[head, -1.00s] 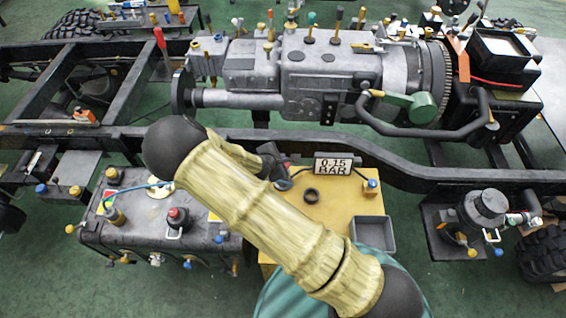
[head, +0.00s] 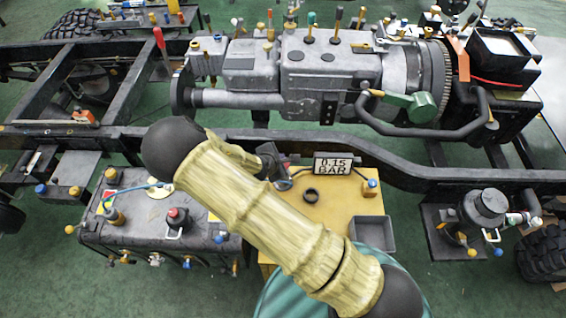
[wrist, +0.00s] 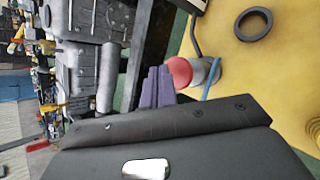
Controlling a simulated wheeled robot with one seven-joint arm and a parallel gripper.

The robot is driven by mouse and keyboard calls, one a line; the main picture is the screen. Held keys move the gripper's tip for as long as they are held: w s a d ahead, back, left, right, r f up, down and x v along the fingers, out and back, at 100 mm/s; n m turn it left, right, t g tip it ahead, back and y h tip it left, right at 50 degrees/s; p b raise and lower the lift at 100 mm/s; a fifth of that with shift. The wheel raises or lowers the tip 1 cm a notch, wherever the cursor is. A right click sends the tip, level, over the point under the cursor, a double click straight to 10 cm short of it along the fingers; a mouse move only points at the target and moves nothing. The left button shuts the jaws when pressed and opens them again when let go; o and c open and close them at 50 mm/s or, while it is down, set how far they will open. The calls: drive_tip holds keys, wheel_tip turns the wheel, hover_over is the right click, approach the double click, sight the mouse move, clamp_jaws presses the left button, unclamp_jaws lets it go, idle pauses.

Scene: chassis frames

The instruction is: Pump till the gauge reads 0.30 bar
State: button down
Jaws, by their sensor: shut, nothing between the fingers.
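The gauge display (head: 333,166) stands at the back of the yellow table and reads 0.15 BAR in the head view. In the wrist view, a red-topped silver cylinder (wrist: 181,70), which may be the pump, stands on the yellow surface with a thin blue line beside it. My gripper (wrist: 157,76) shows as purple fingers, closed together and empty. Its tips appear right beside the red top; whether they touch it I cannot tell. In the head view my arm hides most of the gripper and cylinder.
A black ring (head: 311,196) and an open grey bin (head: 371,234) are on the yellow table (head: 330,209). A dark tank (head: 150,222) with fittings stands at left. The dark chassis rail (head: 430,173) runs just behind the table.

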drive_tip(key=shift+s+f, duration=0.1)
drive_tip(key=shift+f, duration=0.3)
drive_tip(key=shift+f+b, duration=0.6)
drive_tip(key=shift+f, duration=0.6)
idle(1.5)
drive_tip(key=shift+r, duration=0.15)
drive_tip(key=shift+r+p, duration=1.5)
drive_tip(key=shift+p, duration=0.1)
wheel_tip(320, 180, up, 5)
drive_tip(key=p, duration=0.4)
